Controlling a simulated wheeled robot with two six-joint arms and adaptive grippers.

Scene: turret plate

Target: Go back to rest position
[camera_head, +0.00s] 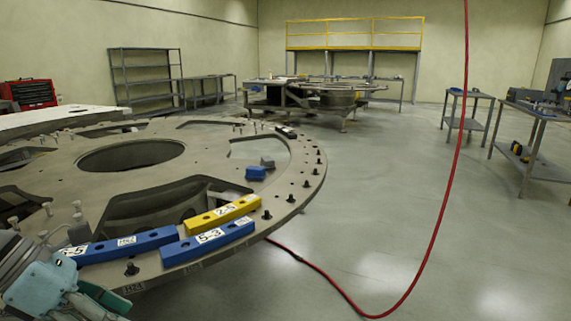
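A large round grey turret plate (305,180) fills the left half of the head view, with a round hole and several cutouts. My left gripper (88,296) is at the bottom left corner, by the plate's near edge. Its teal and grey body shows, but its fingers are too unclear to tell open from shut. Just behind it on the plate lies a long blue bar (122,246) with white labels. A blue block (207,243) marked 5-3 and a yellow block (222,214) lie to its right. My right gripper is out of view.
A small blue block (256,173) lies farther back on the plate, and bolts stand along its rim. A red hose (441,214) hangs at the right and runs along the floor toward the plate.

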